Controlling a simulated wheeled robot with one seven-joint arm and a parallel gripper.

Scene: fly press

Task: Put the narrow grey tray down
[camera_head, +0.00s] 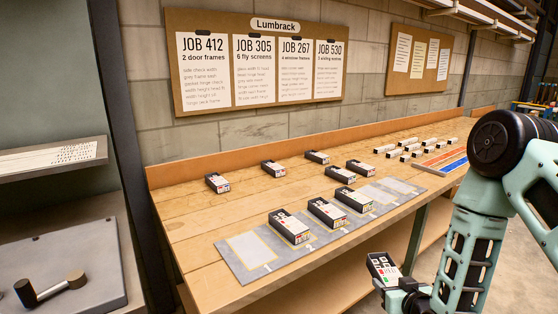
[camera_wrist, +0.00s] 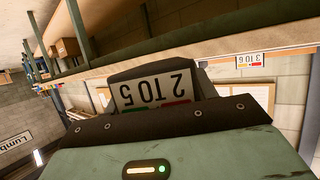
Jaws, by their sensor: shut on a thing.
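My gripper (camera_head: 402,287) is shut on a narrow dark grey tray (camera_head: 382,267) with a white label on its end. It holds the tray in the air in front of the bench's front edge, low at the right. In the wrist view the held tray (camera_wrist: 150,72) shows its label upside down, reading "2 TO 5", with red and green marks. The gripper's fingertips are mostly hidden. A grey mat (camera_head: 236,262) with yellow-outlined numbered places lies along the bench front. Place 1 at its left end is empty, three similar trays stand to its right, and places beyond them are bare.
The wooden bench (camera_head: 190,228) carries several more dark trays (camera_head: 217,182) behind the mat. Small white-labelled pieces (camera_head: 410,147) and a red and blue board (camera_head: 440,160) lie at the far right. A grey plate with a dark handle (camera_head: 50,290) stands at the left.

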